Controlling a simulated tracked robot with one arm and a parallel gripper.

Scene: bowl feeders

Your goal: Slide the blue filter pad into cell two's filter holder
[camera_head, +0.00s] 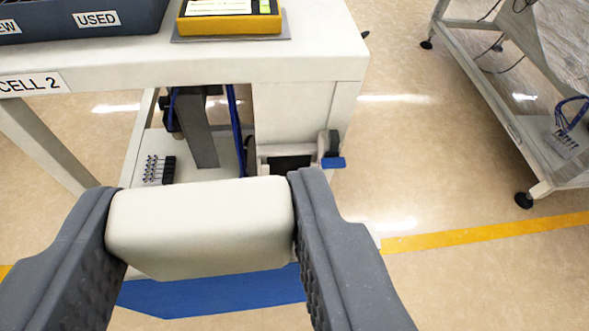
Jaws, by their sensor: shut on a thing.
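My gripper (203,190) is shut on a cream block (200,228) with rounded edges, in the lower part of the view. A flat blue piece (215,292), which looks like the blue filter pad, shows just below the block between the fingers. The block and fingers hide part of it, and how the two join is not clear. Ahead, under the table marked CELL 2 (32,83), is a pale housing with a dark opening (288,163) and a blue lever (333,163) at its right. It looks like the filter holder. The block is nearer to me and apart from it.
On the tabletop stand a dark bin labelled USED (96,19) and a yellow box (230,22). Small fittings (158,169) sit on the lower shelf. A second frame (490,100) stands at the right. Open floor with a yellow line (490,232) lies between.

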